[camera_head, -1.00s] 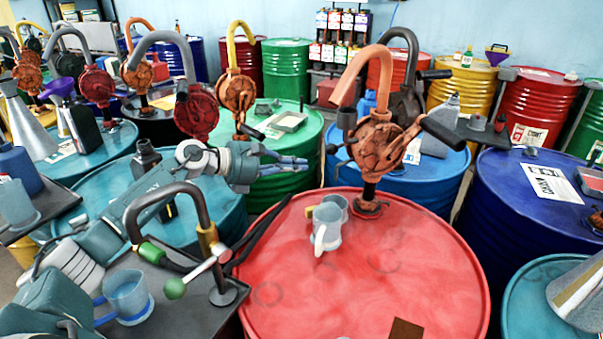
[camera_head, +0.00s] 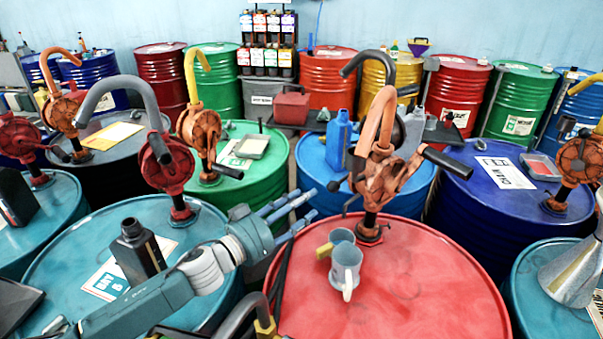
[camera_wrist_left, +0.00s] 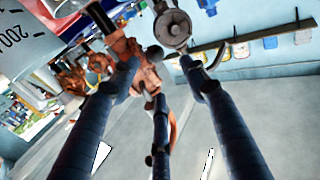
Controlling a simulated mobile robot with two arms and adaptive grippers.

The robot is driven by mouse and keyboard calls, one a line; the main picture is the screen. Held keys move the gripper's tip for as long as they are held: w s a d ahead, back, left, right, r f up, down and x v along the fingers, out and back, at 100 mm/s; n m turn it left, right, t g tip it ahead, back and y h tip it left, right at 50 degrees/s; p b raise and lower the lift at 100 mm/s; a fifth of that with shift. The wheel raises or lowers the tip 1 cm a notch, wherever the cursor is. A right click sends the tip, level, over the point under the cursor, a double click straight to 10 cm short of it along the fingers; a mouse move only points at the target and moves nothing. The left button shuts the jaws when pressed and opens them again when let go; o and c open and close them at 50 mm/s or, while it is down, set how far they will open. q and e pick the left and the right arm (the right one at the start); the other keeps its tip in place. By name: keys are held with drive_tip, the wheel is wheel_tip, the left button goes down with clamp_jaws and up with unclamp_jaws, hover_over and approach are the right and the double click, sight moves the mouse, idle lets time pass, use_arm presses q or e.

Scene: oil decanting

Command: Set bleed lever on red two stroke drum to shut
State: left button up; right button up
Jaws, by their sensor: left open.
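The red drum (camera_head: 400,285) stands at the front centre of the head view. A rusty orange hand pump (camera_head: 378,182) rises from its far edge, with a curved spout and a long black-gripped crank (camera_head: 447,163) to the right. A small dark knob (camera_head: 334,187) shows at the pump's left. I cannot tell which part is the bleed lever or how it is set. My left gripper (camera_head: 306,207) is left of the pump, apart from it in the picture, open and empty. Its three spread fingers (camera_wrist_left: 165,85) show in the left wrist view. My right gripper is not in view.
A teal drum (camera_head: 60,262) with a black bottle (camera_head: 138,250) is under my left arm. Blue and green drums with pumps crowd behind.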

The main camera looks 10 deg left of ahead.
sight(328, 189)
use_arm(q)
drive_tip(key=w+d, duration=0.2)
drive_tip(key=w+d+n+p, duration=0.1)
drive_tip(key=w+d, duration=0.1)
drive_tip(key=w, duration=0.1)
drive_tip(key=w+d+n+p, duration=0.1)
drive_tip(key=w+d, duration=0.1)
drive_tip(key=shift+w+f, duration=0.15)
drive_tip(key=shift+w, duration=0.15)
drive_tip(key=shift+w+d, duration=0.15)
drive_tip(key=shift+w, duration=0.1)
drive_tip(key=shift+w+d, duration=0.2)
drive_tip(key=c, duration=1.1)
clamp_jaws()
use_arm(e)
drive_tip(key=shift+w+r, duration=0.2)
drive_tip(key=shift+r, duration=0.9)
